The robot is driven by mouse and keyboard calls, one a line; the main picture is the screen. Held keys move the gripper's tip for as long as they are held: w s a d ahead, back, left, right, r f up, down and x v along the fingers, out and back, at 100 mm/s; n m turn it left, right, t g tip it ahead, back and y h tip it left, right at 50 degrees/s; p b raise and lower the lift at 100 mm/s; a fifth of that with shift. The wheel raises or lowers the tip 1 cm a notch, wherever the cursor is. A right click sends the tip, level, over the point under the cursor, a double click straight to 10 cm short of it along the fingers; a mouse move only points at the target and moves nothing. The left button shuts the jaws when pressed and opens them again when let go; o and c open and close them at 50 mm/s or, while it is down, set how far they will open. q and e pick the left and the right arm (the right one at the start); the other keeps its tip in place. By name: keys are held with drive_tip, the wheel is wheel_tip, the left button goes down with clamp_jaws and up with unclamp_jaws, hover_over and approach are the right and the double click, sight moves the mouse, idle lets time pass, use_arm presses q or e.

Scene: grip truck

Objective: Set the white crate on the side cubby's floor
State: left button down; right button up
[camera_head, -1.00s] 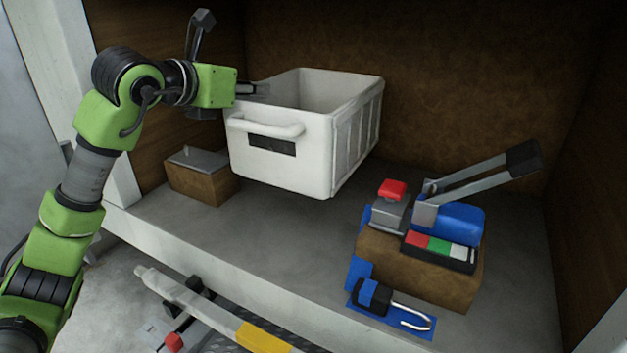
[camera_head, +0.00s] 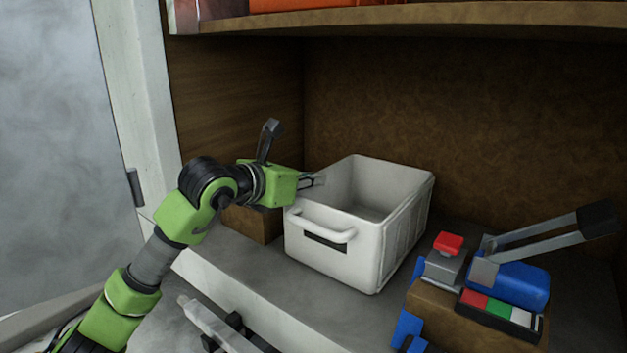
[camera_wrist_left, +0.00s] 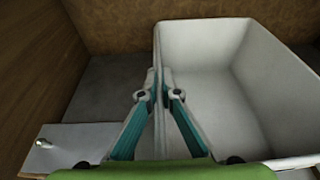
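The white crate (camera_head: 318,245) is upright at the cubby floor (camera_head: 262,289), between the brown block at left and the tool-laden block at right. Its underside looks at floor level, but I cannot tell whether a small gap is left. It looks empty. My left gripper (camera_head: 314,181) is at its left wall. In the left wrist view, the left gripper's fingers (camera_wrist_left: 158,88) straddle the rim of the crate (camera_wrist_left: 215,62), one inside and one outside, closed onto the wall. My right gripper is not in view.
A brown block (camera_head: 252,224) stands behind and left of the crate. At right, another brown block (camera_head: 432,308) carries a red-topped item (camera_head: 447,252), a blue tool with long handles (camera_head: 520,284) and a coloured box (camera_head: 498,314). A shelf (camera_head: 420,15) runs above.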

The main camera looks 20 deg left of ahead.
use_arm(q)
drive_tip(key=shift+r, duration=0.1)
drive_tip(key=c, duration=2.7)
unclamp_jaws()
drive_tip(key=shift+f, duration=0.2)
drive_tip(key=o, duration=0.4)
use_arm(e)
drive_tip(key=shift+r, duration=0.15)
use_arm(q)
drive_tip(key=shift+r, duration=0.2)
drive_tip(key=v, duration=0.3)
drive_tip(key=shift+f, duration=0.1)
drive_tip(key=shift+b+v, duration=0.35)
drive_tip(key=shift+v, duration=4.25)
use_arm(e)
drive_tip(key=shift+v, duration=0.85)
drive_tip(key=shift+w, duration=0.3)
